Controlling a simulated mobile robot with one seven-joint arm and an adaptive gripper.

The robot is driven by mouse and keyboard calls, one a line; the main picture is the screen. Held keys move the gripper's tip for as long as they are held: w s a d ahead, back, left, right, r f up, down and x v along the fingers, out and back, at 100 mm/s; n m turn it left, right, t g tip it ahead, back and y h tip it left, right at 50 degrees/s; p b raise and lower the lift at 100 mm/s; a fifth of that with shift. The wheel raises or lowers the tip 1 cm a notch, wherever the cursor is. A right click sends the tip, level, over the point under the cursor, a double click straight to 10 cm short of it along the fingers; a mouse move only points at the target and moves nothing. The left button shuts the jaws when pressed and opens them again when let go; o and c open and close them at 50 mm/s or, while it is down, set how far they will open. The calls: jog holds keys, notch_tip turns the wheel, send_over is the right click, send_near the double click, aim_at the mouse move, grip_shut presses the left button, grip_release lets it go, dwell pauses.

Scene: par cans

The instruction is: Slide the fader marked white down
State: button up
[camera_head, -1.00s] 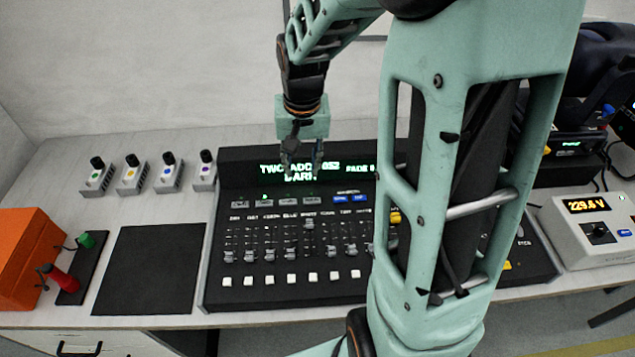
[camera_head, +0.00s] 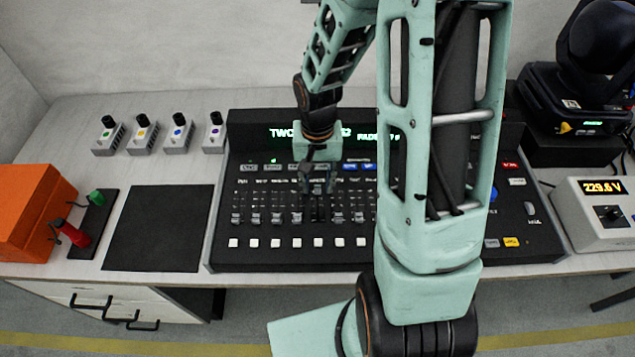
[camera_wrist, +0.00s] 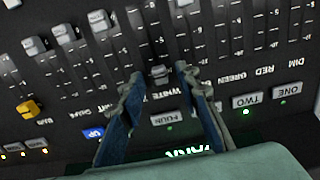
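The fader marked white has a small grey cap (camera_wrist: 160,73), which stands at the label end of its slot, beside the WHITE label. My gripper (camera_wrist: 160,76) is open, with one finger on each side of this cap and a small gap showing on both sides. Whether the fingertips are level with the cap in height I cannot tell.
Neighbouring fader caps (camera_wrist: 99,19) stand at the far ends of their slots, away from the labels. A row of white buttons (camera_head: 276,243) runs along the console front. A black mat (camera_head: 158,228) lies to the left. A meter box (camera_head: 600,215) stands to the right.

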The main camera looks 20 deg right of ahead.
jog(key=shift+f, duration=0.3)
grip_shut()
dwell(0.3)
